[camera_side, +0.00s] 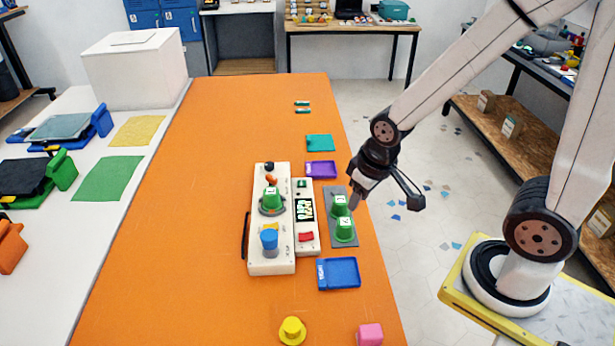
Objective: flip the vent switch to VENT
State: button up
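A white device (258,252) with a narrower white panel (312,226) on its right stands on the orange table. The device carries a dark knob (269,166), an orange-red lever-like part (271,180), a green numbered piece (271,200) on a round seat and a blue cylinder (269,240). The panel carries a lit display (304,209) and a red rocker-like part (306,237). No label reads VENT at this size, so I cannot tell which part is the vent switch or its position. My gripper (356,196) hangs right of the panel, apart from it; its fingers are too small to read.
Two green numbered pieces (343,229) stand on a grey mat (333,194) close below my gripper. A blue tray (339,273), purple tray (321,169) and teal pad (319,142) lie nearby. A yellow piece (292,331) and pink block (369,334) stand in front. The table's left half is clear.

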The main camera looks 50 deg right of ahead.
jog(key=shift+o, duration=1.3)
jog(key=shift+w, duration=0.3)
jog(key=n+g, duration=0.3)
jog(key=n, duration=0.6)
send_over(265, 227)
notch_tip(265, 227, down, 8)
jog(key=shift+a+f, duration=0.1)
jog(key=shift+f, duration=0.05)
jog(key=shift+f, duration=0.1)
jog(key=shift+f, duration=3.8)
jog(key=shift+c, duration=0.2)
grip_shut()
